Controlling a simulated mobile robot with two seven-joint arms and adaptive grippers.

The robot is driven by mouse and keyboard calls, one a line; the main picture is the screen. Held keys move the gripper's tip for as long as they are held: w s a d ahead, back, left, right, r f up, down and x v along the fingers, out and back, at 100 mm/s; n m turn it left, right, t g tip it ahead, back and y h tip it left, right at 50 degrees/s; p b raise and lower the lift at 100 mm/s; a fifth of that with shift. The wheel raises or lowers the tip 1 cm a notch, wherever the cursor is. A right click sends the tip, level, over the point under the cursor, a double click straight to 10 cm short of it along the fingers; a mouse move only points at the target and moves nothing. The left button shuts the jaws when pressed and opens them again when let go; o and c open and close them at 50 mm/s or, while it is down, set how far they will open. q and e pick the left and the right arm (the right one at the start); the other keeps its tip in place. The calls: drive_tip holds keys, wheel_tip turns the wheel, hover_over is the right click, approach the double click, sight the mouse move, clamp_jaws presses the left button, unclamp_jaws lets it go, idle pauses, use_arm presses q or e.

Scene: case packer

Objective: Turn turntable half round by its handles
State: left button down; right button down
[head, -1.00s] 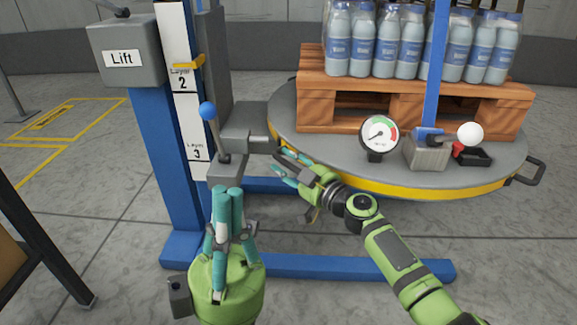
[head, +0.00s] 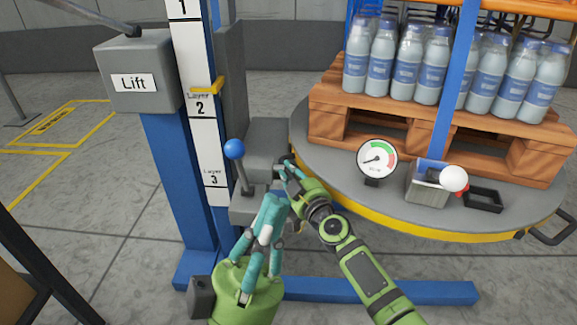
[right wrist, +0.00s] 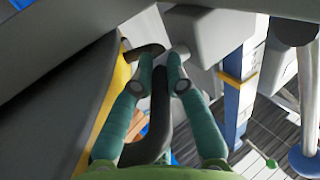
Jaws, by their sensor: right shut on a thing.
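The turntable (head: 340,190) is a grey disc with a yellow rim, at the right in the head view. It carries a wooden pallet of bottles. One dark handle (head: 553,235) sticks out at its right edge. The other handle, at its left edge, is mostly hidden by my right gripper in the head view, but its dark bar (right wrist: 158,110) shows between the fingers in the right wrist view. My right gripper (head: 287,172) is shut on that bar. My left gripper (head: 275,208) is empty, below and left of it; its fingers look close together.
A blue lift column with a grey Lift box (head: 135,75) and layer scale (head: 202,105) stands left of the turntable. A blue-knobbed lever (head: 236,150) rises close to both grippers. A gauge (head: 377,158) and a white-knobbed lever (head: 453,178) are on the turntable.

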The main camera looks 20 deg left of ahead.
drive_tip(key=shift+a+f, duration=0.1)
drive_tip(key=shift+s, duration=0.1)
drive_tip(key=c, duration=1.2)
unclamp_jaws()
drive_tip(key=shift+c, duration=0.2)
